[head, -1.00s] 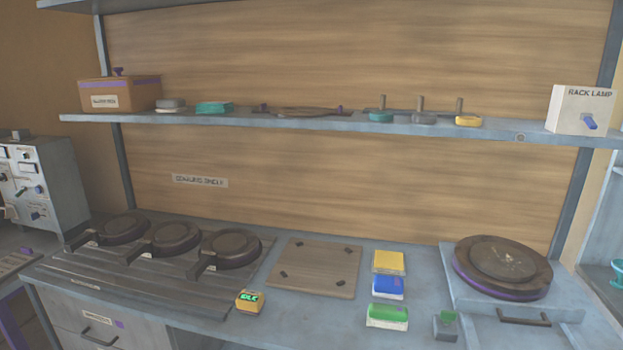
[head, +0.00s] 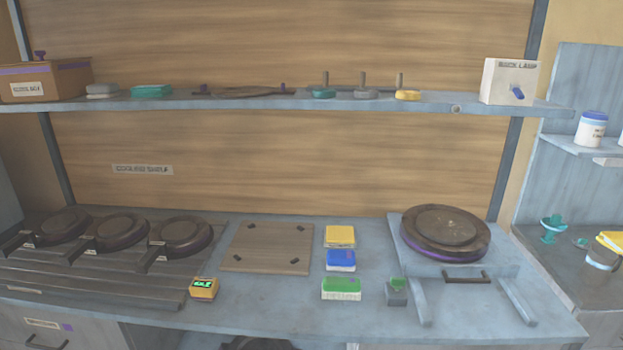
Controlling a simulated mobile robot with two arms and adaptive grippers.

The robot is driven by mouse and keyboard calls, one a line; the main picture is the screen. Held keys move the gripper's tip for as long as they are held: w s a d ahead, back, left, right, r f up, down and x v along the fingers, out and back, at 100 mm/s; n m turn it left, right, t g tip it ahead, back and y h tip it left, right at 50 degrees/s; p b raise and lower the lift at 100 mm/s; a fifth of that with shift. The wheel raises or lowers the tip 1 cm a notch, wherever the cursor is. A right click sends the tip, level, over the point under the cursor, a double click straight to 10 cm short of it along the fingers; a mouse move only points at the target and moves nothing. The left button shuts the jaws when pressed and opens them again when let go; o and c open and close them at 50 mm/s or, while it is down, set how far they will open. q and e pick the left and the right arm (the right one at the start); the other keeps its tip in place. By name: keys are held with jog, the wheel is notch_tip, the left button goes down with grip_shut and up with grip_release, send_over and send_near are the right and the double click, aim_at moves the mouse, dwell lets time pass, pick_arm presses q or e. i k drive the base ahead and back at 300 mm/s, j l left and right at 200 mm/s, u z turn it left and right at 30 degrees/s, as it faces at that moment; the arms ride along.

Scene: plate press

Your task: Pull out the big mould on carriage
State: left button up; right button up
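The big mould (head: 446,232) is a dark round disc with a brown top and a purple lower edge. It sits on a light grey-blue carriage (head: 478,264) at the right end of the bench. A dark bar handle (head: 467,276) is fixed at the carriage's front. Two rails reach forward from the carriage toward the bench's front edge. Neither of my grippers shows in the head view.
Left of the carriage are a small grey block with a green top (head: 397,290), yellow (head: 340,236), blue (head: 341,260) and green (head: 341,288) blocks, and a wooden board (head: 268,248). Three dark round pans (head: 179,236) stand at left. A shelf (head: 270,104) runs above.

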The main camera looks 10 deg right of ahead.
aim_at(446, 243)
jog(key=z, duration=1.25)
